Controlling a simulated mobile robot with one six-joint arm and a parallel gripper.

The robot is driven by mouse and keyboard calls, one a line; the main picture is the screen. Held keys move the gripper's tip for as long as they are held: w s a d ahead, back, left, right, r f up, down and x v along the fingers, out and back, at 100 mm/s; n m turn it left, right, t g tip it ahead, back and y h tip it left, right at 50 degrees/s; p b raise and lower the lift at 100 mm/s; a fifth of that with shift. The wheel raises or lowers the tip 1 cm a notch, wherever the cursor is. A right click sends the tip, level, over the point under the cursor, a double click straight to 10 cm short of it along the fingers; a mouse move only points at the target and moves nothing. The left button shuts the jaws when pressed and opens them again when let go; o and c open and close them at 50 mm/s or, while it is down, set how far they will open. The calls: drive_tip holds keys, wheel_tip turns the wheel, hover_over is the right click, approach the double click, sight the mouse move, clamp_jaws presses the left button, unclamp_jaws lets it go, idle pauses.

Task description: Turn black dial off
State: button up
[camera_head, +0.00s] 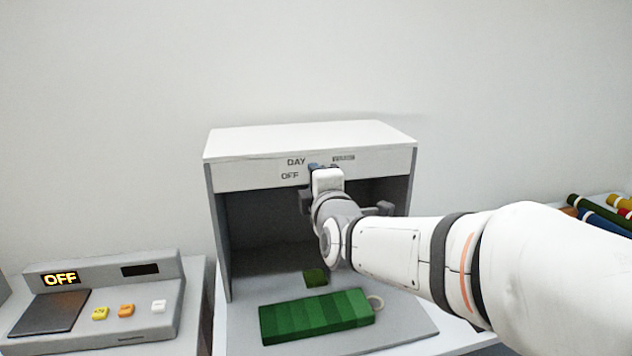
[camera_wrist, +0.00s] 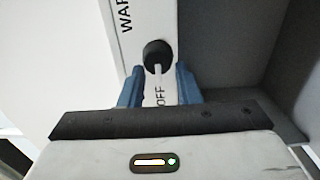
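The black dial (camera_wrist: 158,52) is on the white front panel of the grey booth (camera_head: 222,245). In the wrist view, a pale pointer strip runs from it toward the OFF label. My gripper (camera_wrist: 160,78) has its two blue fingers apart, with the pointer strip and OFF label between them. The dial sits just beyond the fingertips, and no contact is clear. In the head view, my gripper (camera_head: 316,168) is in front of the panel and hides the dial. The DAY and OFF labels show to its left.
A green swatch set (camera_head: 316,316) with a ring lies at the booth's front, and a small green piece (camera_head: 315,277) lies inside. A grey console (camera_head: 150,290) with an OFF display and buttons stands at left. Coloured rolls (camera_head: 600,212) lie at right.

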drive_tip(key=o, duration=0.4)
drive_tip(key=shift+c, duration=0.2)
drive_tip(key=v, duration=0.7)
drive_tip(key=shift+s, duration=0.35)
drive_tip(key=shift+d, duration=0.2)
drive_tip(key=s+d+f+m+g+h+p, duration=0.2)
drive_tip(key=s+d+f+m+g+p, duration=0.1)
drive_tip(key=s+d+f+m+g, duration=0.4)
drive_tip(key=s+d+f+m+g+h+p, duration=0.3)
drive_tip(key=s+d+f+m+g, duration=0.4)
drive_tip(key=s+m, duration=0.4)
drive_tip(key=d+m, duration=0.1)
drive_tip(key=m, duration=0.2)
drive_tip(key=shift+d+f+g+p, duration=0.15)
drive_tip(key=shift+d+g+p, duration=0.15)
drive_tip(key=shift+d+g, duration=0.1)
